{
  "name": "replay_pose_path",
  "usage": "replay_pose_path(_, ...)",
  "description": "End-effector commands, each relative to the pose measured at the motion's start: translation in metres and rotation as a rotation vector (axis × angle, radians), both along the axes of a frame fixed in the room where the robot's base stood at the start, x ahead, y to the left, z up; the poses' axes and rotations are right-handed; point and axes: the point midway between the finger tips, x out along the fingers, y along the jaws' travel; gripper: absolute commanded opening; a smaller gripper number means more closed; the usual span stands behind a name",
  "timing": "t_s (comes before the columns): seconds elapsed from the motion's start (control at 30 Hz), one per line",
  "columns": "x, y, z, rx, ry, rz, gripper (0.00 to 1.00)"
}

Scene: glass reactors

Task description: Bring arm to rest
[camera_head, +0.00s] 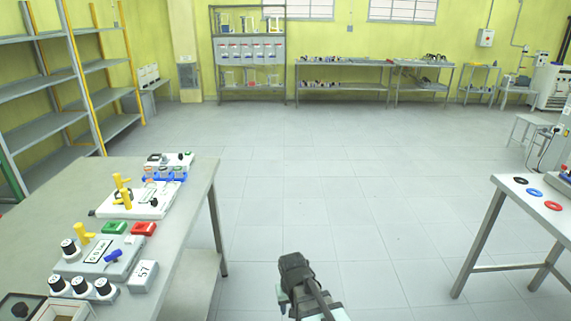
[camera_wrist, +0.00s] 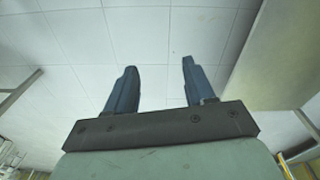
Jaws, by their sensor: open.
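My gripper (camera_wrist: 157,88) shows in the wrist view with its two dark fingers apart and nothing between them. Tiled floor shows behind the fingers. In the head view, a dark part of my arm (camera_head: 297,277) shows at the bottom centre, over the open floor between two tables. The fingertips cannot be made out in the head view. My gripper touches nothing that I can see.
A metal table (camera_head: 203,203) on the left holds panels with knobs, yellow handles and coloured buttons. A table (camera_head: 509,207) on the right holds black, blue and red rings. Shelves (camera_head: 45,77) stand at left. The floor (camera_head: 320,180) between is clear.

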Motion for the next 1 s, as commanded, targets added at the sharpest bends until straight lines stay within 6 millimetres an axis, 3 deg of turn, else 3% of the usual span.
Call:
replay_pose_path(0.03, -0.004, -0.02, -0.01, 0.001, 0.011, -0.025, 0.54)
replay_pose_path(0.2, -0.014, -0.073, -0.037, 0.009, 0.038, -0.086, 0.54)
replay_pose_path(0.6, -0.041, -0.146, -0.075, 0.028, 0.075, -0.18, 0.54)
replay_pose_path(1.0, -0.091, -0.148, -0.132, 0.017, 0.195, -0.183, 0.54)
